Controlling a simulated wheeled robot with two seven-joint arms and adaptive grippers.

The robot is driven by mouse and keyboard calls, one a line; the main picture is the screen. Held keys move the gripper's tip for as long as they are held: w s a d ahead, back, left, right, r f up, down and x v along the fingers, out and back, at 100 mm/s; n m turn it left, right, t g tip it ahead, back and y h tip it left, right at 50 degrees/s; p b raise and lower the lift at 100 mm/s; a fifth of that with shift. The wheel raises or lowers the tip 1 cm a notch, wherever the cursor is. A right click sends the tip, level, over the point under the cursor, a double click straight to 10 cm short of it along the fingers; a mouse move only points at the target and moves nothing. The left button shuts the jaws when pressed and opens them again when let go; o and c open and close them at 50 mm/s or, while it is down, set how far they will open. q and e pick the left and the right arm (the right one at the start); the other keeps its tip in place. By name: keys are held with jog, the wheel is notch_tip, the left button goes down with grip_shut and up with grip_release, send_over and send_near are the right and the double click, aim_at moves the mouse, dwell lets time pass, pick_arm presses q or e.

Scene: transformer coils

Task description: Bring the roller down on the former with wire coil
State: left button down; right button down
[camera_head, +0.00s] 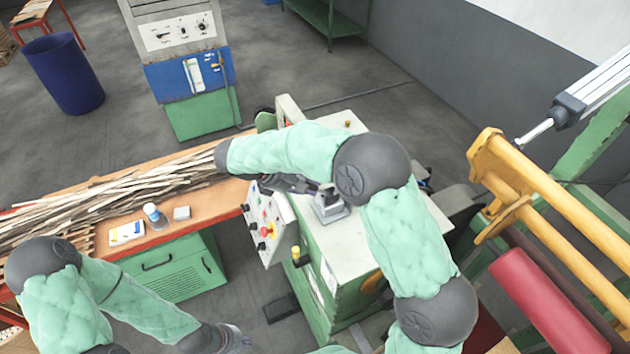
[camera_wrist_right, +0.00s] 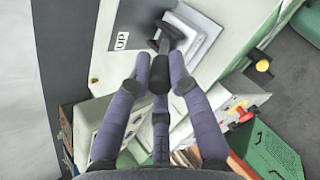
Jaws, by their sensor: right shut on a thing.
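My right gripper (camera_head: 306,187) is over the top of the green and white machine (camera_head: 372,240). In the right wrist view its fingers (camera_wrist_right: 158,82) are closed around a dark lever (camera_wrist_right: 164,46). The lever rises from a square grey base (camera_wrist_right: 192,44), which also shows in the head view (camera_head: 330,212). A red cylinder (camera_head: 545,300) lies at the right beside a dark roller-like bar, under a yellow frame (camera_head: 535,190). I cannot tell which part is the former with wire coil. My left gripper (camera_head: 238,340) is low at the bottom edge, its fingers unclear.
A control panel (camera_head: 268,222) with a red button faces left on the machine. An orange bench (camera_head: 200,207) with wooden strips (camera_head: 100,195), a bottle (camera_head: 153,214) and small boxes stands left. A blue bin (camera_head: 64,74) and a blue-green cabinet (camera_head: 190,75) stand behind.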

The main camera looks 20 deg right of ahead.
jog(key=shift+a+f+h+b, duration=0.3)
jog(key=shift+a+f+h, duration=0.3)
jog(key=shift+h, duration=0.4)
jog(key=shift+s+f, duration=0.1)
jog(key=c, duration=1.2)
grip_release()
jog(key=shift+o, duration=0.2)
jog(key=v, duration=1.2)
jog(key=shift+a, duration=0.4)
jog(key=shift+f, duration=0.15)
